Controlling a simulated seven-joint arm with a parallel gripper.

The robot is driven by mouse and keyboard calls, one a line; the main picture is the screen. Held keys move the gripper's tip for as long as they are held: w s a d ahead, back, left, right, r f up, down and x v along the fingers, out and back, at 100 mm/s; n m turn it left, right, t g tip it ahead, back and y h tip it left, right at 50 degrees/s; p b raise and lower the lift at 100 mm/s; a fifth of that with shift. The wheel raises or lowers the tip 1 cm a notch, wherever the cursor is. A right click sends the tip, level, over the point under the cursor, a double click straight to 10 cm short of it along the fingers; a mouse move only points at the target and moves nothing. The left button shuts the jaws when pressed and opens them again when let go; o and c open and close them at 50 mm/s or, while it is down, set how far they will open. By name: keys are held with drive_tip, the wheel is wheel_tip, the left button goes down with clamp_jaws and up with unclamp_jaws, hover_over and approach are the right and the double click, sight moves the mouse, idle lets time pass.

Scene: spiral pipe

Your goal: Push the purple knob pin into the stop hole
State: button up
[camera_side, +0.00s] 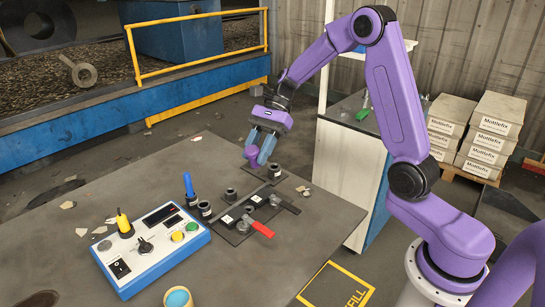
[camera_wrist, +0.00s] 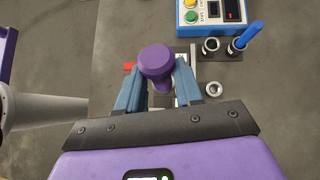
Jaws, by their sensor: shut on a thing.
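The purple knob pin (camera_wrist: 155,62) is between the blue fingers of my gripper (camera_wrist: 158,88) in the wrist view. In the side view my gripper (camera_side: 261,149) is shut on the purple knob pin (camera_side: 251,153), holding it above the back part of the table. Dark sockets stand on the table below and around it, one (camera_side: 274,171) just right of the pin and another (camera_side: 231,194) in front. I cannot tell which one is the stop hole. The lower end of the pin is hidden or too small to make out.
A blue and white control box (camera_side: 150,244) with buttons stands at the front left. A blue pin (camera_side: 189,187) and a yellow knob (camera_side: 123,222) stand upright. A red-handled lever (camera_side: 262,228) and a black lever (camera_side: 287,204) lie near the sockets. Small chips are scattered about.

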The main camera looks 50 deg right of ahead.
wheel_tip(320, 180, down, 6)
drive_tip(key=w+m+t+y, duration=0.1)
drive_tip(key=w+y, duration=0.1)
drive_tip(key=y, duration=0.1)
drive_tip(key=shift+w+m+y, duration=0.3)
hover_over(253, 205)
drive_tip(key=shift+f, duration=2.85)
drive_tip(key=shift+f, duration=2.05)
